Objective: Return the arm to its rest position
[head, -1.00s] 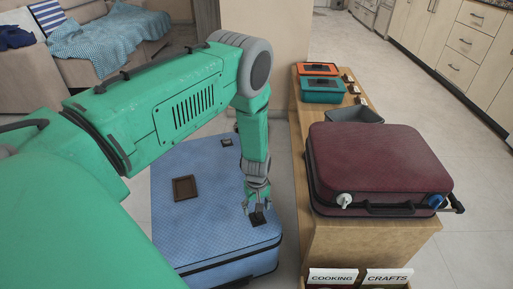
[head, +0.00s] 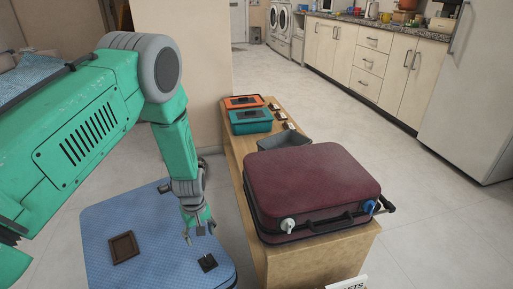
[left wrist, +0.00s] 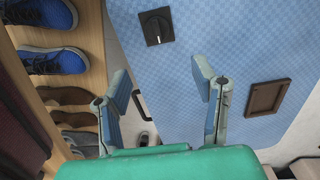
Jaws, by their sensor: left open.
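My green left arm comes in from the left in the head view and bends down. Its gripper (head: 199,232) hangs over the blue patterned suitcase (head: 135,218). A dark square piece (head: 207,262) lies on the suitcase just in front of the gripper, apart from it. In the left wrist view the two fingers (left wrist: 160,78) are spread with nothing between them. That view also shows a dark square piece with a knob (left wrist: 156,26) and a brown square frame (left wrist: 267,98) on the blue surface. My right gripper is not in view.
A wooden bench (head: 318,260) right of the arm carries a maroon suitcase (head: 315,185), a grey bin (head: 284,140), and teal (head: 250,121) and orange (head: 243,101) boxes. Shoes (left wrist: 50,60) sit on shelves in the left wrist view. Floor (head: 430,220) at right is clear.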

